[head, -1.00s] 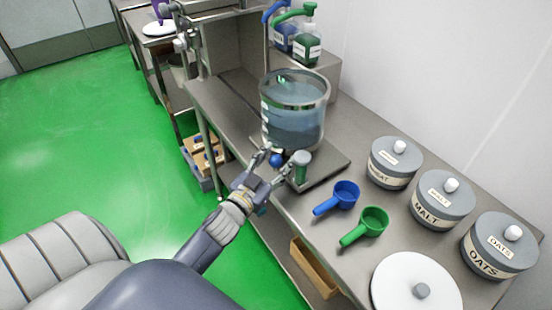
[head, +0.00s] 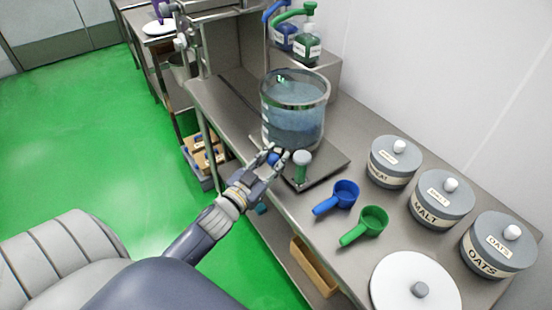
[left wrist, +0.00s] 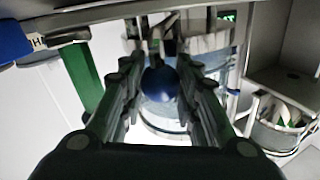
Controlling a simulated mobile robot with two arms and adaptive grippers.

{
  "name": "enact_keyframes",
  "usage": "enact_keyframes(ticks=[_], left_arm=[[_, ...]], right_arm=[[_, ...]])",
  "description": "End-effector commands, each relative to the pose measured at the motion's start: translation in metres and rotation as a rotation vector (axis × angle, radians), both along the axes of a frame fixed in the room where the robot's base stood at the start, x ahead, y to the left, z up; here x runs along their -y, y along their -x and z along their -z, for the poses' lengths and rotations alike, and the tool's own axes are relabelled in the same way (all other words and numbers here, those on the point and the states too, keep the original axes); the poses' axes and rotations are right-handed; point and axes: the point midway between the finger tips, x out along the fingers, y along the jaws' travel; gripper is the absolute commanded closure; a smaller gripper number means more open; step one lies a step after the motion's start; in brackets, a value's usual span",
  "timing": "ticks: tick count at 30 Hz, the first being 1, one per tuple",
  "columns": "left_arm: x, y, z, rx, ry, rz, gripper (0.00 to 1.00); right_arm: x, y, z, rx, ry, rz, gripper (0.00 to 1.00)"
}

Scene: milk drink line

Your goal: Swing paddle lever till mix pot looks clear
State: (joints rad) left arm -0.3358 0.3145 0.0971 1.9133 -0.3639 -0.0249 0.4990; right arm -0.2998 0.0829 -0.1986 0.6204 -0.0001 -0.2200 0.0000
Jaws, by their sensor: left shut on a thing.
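The mix pot (head: 294,112) is a clear glass vessel with bluish, slightly cloudy liquid, standing on a metal base plate on the bench. The paddle lever's blue ball knob (head: 274,157) is low at the pot's front. My left gripper (head: 274,153) is shut on this knob. In the left wrist view the blue knob (left wrist: 160,83) sits between the two fingers, with the pot behind it. The lever's shaft is mostly hidden by the fingers. My right gripper is out of view.
A green post with a grey cap (head: 301,168) stands right of my gripper. A blue scoop (head: 338,197) and a green scoop (head: 366,225) lie on the bench (head: 312,221). Lidded jars, including malt (head: 442,200) and oats (head: 497,246), stand at the right. Pump bottles (head: 307,45) stand behind.

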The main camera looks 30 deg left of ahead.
Motion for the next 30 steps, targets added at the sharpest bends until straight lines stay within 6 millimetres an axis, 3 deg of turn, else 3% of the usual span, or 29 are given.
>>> enact_keyframes(ticks=[10, 24, 30], left_arm=[[-0.03, 0.003, 0.0, -0.005, -0.009, 0.182, 1.0], [-0.07, -0.003, 0.001, -0.002, -0.005, 0.452, 1.0], [-0.08, -0.005, 0.0, 0.0, 0.0, 0.46, 1.0]], right_arm=[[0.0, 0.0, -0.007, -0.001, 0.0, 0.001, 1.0], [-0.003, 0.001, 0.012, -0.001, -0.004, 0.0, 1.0], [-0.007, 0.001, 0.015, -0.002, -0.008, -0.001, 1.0]])
